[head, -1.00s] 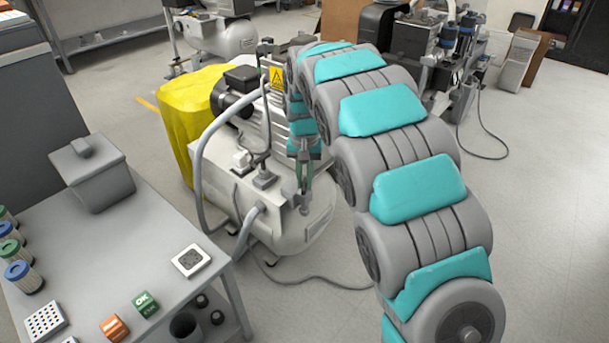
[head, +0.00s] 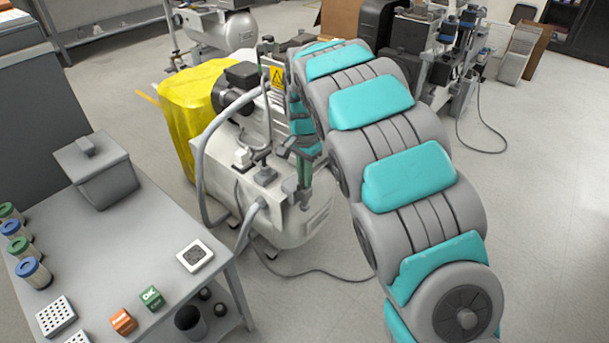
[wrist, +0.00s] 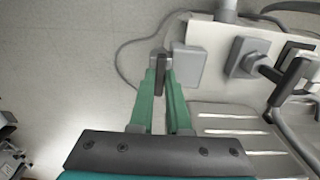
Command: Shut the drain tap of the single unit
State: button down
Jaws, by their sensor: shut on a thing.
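The single unit is a compressor with a pale tank (head: 285,232), a motor and a yellow warning sign, standing on the floor in the middle of the head view. My gripper (head: 303,182) reaches down at the right end of its tank. In the wrist view my gripper (wrist: 160,82) has its green fingers closed together at the tips on a small dark grey lever, the drain tap's handle (wrist: 158,64). The lever points along the fingers, beside a grey box on the unit. The tap's body is mostly hidden, so its exact setting is hard to tell.
A yellow cover (head: 185,118) hangs over the unit's far left side. A grey table (head: 120,240) with a lidded bin, filters and small blocks stands at left. A hose and cable run beside the unit. Other compressors stand behind.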

dwell(0.3)
jog(key=c, duration=0.9)
grip_release()
jog(key=shift+r, duration=0.1)
notch_tip(320, 180, up, 7)
jog(key=shift+r, duration=0.3)
